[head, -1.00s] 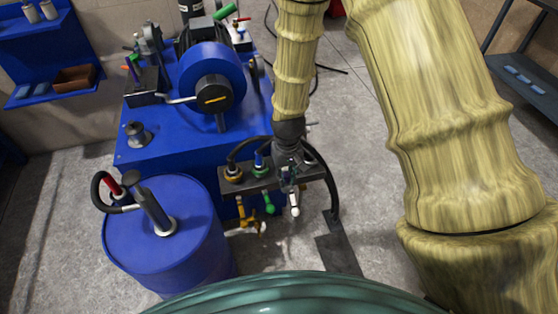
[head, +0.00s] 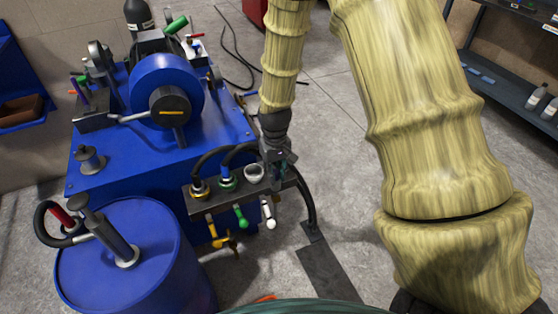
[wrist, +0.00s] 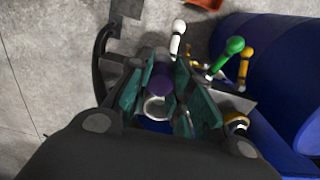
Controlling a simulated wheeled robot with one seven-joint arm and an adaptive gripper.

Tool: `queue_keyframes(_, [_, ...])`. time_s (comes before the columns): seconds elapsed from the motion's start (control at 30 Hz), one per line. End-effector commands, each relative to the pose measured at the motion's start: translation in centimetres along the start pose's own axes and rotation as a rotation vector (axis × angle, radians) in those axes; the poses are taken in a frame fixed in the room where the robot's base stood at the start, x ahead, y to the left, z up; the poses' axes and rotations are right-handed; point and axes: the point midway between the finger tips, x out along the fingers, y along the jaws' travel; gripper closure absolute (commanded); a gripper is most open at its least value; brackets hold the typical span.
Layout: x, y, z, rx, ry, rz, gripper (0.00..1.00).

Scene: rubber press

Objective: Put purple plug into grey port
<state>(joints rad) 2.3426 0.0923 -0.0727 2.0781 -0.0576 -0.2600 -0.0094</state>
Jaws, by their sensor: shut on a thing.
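The grey port (head: 254,172) is an open, pale round cup at the right end of the dark manifold block (head: 236,194). In the head view, my gripper (head: 281,172) points down just right of the port. In the wrist view, the purple plug (wrist: 161,80) sits between the teal fingers of my gripper (wrist: 163,100), which are shut on it. A pale ring just below it there looks like the port rim. The plug does not show clearly in the head view. I cannot tell its exact height or whether it touches the port.
White (head: 268,212), green (head: 241,216) and yellow (head: 218,233) handles hang in front. A blue drum (head: 130,270) stands at front left, the blue press (head: 165,90) behind.

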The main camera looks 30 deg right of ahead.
Motion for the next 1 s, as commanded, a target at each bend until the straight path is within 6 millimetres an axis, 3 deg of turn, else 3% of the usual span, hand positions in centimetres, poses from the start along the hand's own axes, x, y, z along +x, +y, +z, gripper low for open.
queue_keyframes(0.6, [1.1, 5.9, -10.6, 0.002, 0.002, 0.000, 1.00])
queue_keyframes(0.87, [1.5, 6.5, -11.7, 0.001, 0.000, 0.000, 1.00])
queue_keyframes(1.0, [2.8, 6.5, -11.6, 0.001, -0.001, 0.000, 1.00])
